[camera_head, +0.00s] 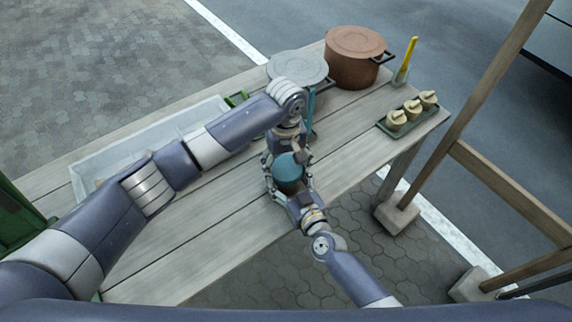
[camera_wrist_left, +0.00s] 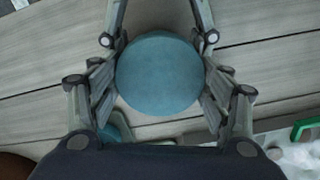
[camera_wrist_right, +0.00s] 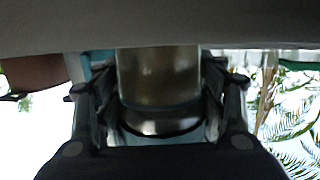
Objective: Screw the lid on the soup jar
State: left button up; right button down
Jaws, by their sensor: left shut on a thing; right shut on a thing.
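The soup jar (camera_head: 290,186) stands near the front edge of the wooden table, with a round teal lid (camera_head: 289,160) at its top. In the left wrist view the lid (camera_wrist_left: 160,73) fills the space between the fingers. My left gripper (camera_head: 286,157) comes from above and is shut on the lid. My right gripper (camera_head: 292,188) comes from the front and is shut on the jar. In the right wrist view the glass jar (camera_wrist_right: 158,75) shows brownish contents between the fingers. The seam between lid and jar is mostly hidden, so I cannot tell how tightly they fit.
A grey-lidded pot (camera_head: 297,66) and a brown pot (camera_head: 354,62) stand at the back. A green tray (camera_head: 413,119) with three small pale lidded pots is at the right. A yellow-handled tool (camera_head: 406,60) stands behind it. A pale bin (camera_head: 95,158) lies left, partly behind my left arm.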

pick_arm(q)
jog(key=o, duration=1.1)
jog(key=shift+f, duration=0.1)
jog(key=shift+o, duration=0.2)
jog(key=shift+r, duration=2.35)
jog(key=shift+c, duration=0.2)
jog(key=shift+w+d+r+m, duration=0.1)
jog(key=shift+w+r+m, duration=0.05)
jog(key=shift+r, duration=0.4)
jog(key=shift+w+d+r+m, duration=0.1)
jog(key=shift+r+m, duration=0.05)
jog(key=shift+r, duration=0.35)
jog(key=shift+s+a+r, duration=0.15)
jog(key=shift+r, duration=0.2)
jog(key=shift+s+a+r, duration=0.1)
jog(key=shift+r, duration=0.25)
jog(key=shift+m, duration=0.3)
